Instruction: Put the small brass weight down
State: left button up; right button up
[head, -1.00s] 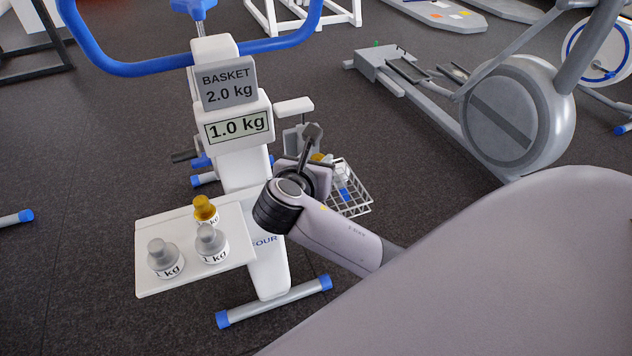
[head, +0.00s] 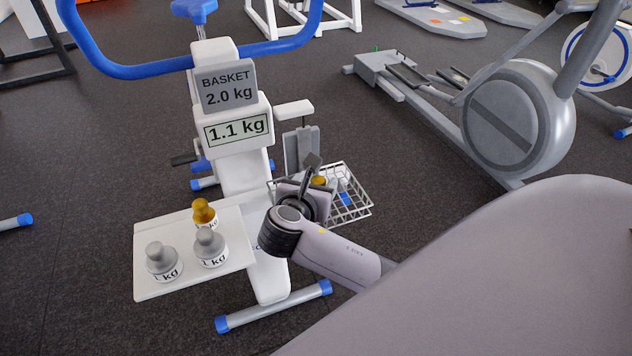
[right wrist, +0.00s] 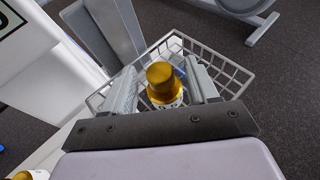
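The small brass weight (right wrist: 160,80) has a gold knob and a white label. In the right wrist view it stands upright between the fingers of my right gripper (right wrist: 162,82), with a narrow gap on both sides, so the gripper looks open around it. Behind it is the white wire basket (right wrist: 232,72). In the head view my right gripper (head: 313,172) is at the near left side of the basket (head: 366,211), and the gold top (head: 319,181) shows beside it. The weight's underside is hidden. My left gripper is not in view.
A white tray (head: 150,285) on the ergometer bears two silver weights (head: 160,262) and another brass weight (head: 204,213). The sign (head: 227,87) says BASKET 2.0 kg; the display (head: 237,129) reads 1.1 kg. A grey pedal-like plate (head: 301,148) stands behind my gripper.

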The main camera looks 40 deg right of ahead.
jog(key=shift+a+r, duration=0.2)
jog(key=p+v, duration=0.1)
jog(key=v, duration=1)
jog(key=shift+s+a, duration=0.2)
jog(key=shift+s, duration=0.1)
jog(key=s+d+f+m+g+y, duration=0.15)
jog(key=s+f+m+y, duration=0.35)
jog(key=s+m, duration=0.5)
jog(key=s+f+m+g+y, duration=0.3)
jog(key=s+f+m+y, duration=0.35)
jog(key=m, duration=0.65)
jog(key=w+a+f+t+y, duration=0.1)
jog(key=w+a+f+t, duration=0.1)
jog(key=w+f+t, duration=0.3)
notch_tip(320, 180, down, 3)
jog(key=shift+a+f+t, duration=0.2)
jog(key=shift+a+t, duration=0.2)
jog(key=shift+t, duration=0.45)
